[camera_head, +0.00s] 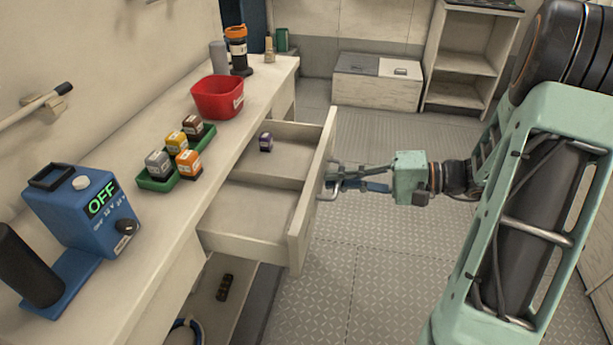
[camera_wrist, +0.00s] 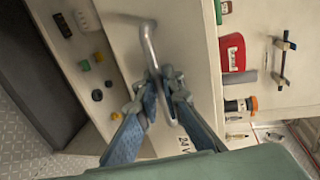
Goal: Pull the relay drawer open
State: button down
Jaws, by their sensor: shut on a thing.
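The relay drawer (camera_head: 245,237) stands pulled out from under the bench in the head view, with its inside showing. A small purple block (camera_head: 265,142) sits in its far compartment, and the near compartment looks empty. My gripper (camera_head: 334,177) is at the outer side of the drawer front, shut on the metal bar handle (camera_wrist: 147,42). In the wrist view my gripper's two fingers (camera_wrist: 165,82) close around the handle's bar. The drawer front (camera_wrist: 190,50) carries a label, partly seen, reading 24 V.
The bench top (camera_head: 185,215) holds a blue box reading OFF (camera_head: 85,210), a green tray (camera_head: 150,183) with several coloured blocks, a red bin (camera_head: 217,97) and an orange-topped dark item (camera_head: 237,50). A low shelf (camera_head: 207,300) lies below. Patterned floor (camera_head: 350,270) is clear right of the drawer.

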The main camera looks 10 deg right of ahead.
jog(key=v, duration=0.2)
jog(key=f+v, duration=0.1)
jog(key=v, duration=0.2)
jog(key=shift+s+d, duration=0.15)
jog(key=shift+d, duration=0.25)
jog(key=c, duration=2.3)
grip_release()
jog(key=shift+c, duration=0.2)
jog(key=shift+d, duration=0.1)
jog(key=v, duration=1.1)
jog(key=shift+d, duration=0.35)
jog(key=shift+s, duration=0.15)
